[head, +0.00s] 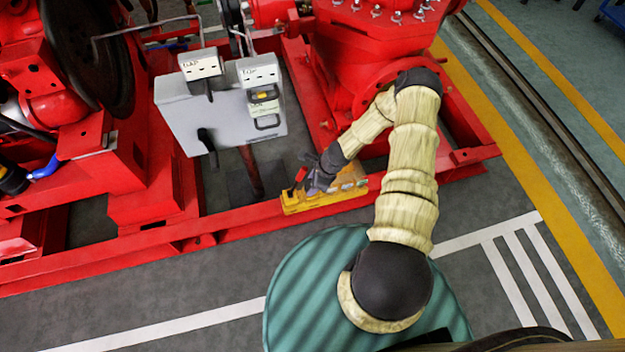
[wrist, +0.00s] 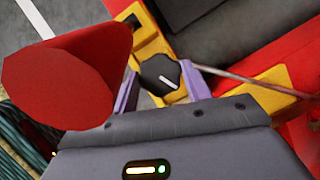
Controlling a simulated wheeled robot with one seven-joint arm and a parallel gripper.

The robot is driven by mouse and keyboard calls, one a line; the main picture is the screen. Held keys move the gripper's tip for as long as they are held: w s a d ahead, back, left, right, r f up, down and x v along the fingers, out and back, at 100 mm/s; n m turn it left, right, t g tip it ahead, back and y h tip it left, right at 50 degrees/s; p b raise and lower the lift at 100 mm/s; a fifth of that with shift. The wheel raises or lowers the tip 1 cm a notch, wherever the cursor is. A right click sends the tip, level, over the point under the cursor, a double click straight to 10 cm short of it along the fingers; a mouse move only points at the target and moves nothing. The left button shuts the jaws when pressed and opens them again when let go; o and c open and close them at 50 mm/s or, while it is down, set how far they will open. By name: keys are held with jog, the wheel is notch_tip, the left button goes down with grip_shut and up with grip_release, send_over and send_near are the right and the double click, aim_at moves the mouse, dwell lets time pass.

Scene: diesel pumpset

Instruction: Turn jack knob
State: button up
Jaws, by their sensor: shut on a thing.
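The jack knob (wrist: 161,76) is a black round knob with a white pointer line, on a yellow box (wrist: 262,97). In the wrist view the pale purple fingers of my gripper (wrist: 160,84) stand on either side of the knob, closed on it. In the head view the yellow box (head: 325,199) sits on the red frame's front rail, and my gripper (head: 316,181) comes down over it from the right. The knob is hidden there behind my gripper.
A large red tapered piece (wrist: 65,75) fills the left of the wrist view, close to my gripper. A thin rod (wrist: 255,82) runs right from near the knob. A grey control box (head: 225,115) with switches stands behind the rail.

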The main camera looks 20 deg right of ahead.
jog(key=m+p, duration=0.1)
jog(key=m, duration=0.1)
jog(key=m+t+p, duration=0.1)
jog(key=shift+s+r+m+h+p, duration=0.1)
jog(key=shift+r+m+h+p, duration=0.05)
jog(key=shift+m+h+p, duration=0.2)
jog(key=shift+m+t+p, duration=0.3)
jog(key=shift+m+p, duration=0.1)
jog(key=shift+m, duration=0.05)
jog(key=shift+h, duration=0.25)
jog(key=o, duration=1)
jog(key=shift+f, duration=0.2)
jog(key=shift+c, duration=0.2)
jog(key=p+v, duration=0.5)
jog(key=v, duration=1.2)
jog(key=shift+r, duration=0.15)
